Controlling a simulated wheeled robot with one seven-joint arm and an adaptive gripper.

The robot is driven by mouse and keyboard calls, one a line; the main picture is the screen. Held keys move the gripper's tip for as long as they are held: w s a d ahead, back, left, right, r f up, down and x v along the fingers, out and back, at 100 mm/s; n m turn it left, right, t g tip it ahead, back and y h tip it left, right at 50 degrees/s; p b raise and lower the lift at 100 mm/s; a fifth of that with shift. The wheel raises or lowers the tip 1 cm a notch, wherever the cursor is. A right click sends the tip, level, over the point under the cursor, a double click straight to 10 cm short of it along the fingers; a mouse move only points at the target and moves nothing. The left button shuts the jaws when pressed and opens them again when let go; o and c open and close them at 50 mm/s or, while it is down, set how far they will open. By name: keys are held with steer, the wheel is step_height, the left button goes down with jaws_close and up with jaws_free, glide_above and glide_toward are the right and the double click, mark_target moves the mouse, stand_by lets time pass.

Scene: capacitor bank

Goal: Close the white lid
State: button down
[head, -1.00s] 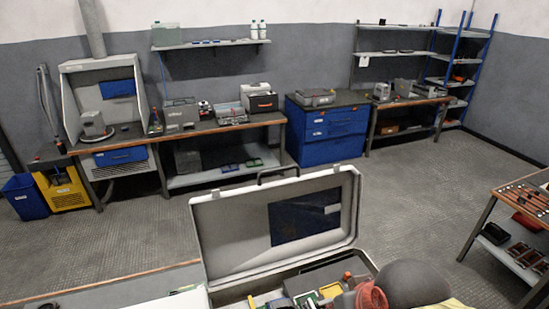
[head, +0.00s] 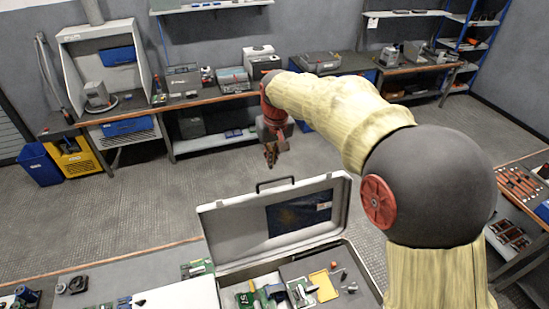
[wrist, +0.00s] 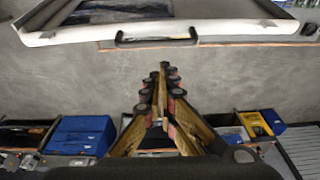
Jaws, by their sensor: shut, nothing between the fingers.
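The white lid (head: 238,230) stands open, upright at the back of an open case (head: 352,262). Its inner face carries a dark blue panel (head: 300,212), and a dark handle (head: 275,184) sits on its top edge. My gripper (head: 271,160) hangs beyond the lid, above and behind the handle in the head view, apart from it. In the wrist view the fingers (wrist: 163,72) are together and empty. The lid (wrist: 225,28) and its handle (wrist: 156,40) cross the top of that view, with a gap to the fingertips.
The case holds green circuit boards (head: 262,296) and a yellow-framed part (head: 323,285). Benches with blue drawers (head: 128,126) line the back wall. A tool table (head: 518,190) stands at the right. The floor behind the lid is clear.

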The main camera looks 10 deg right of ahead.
steer(key=shift+t, duration=0.3)
steer(key=p+x, duration=0.2)
steer(key=x, duration=0.1)
steer(key=s+p+x, duration=0.1)
steer(key=x, duration=0.1)
steer(key=shift+w+d+f, duration=0.1)
steer(key=shift+d+f, duration=0.05)
steer(key=shift+f, duration=0.2)
stand_by(0.6)
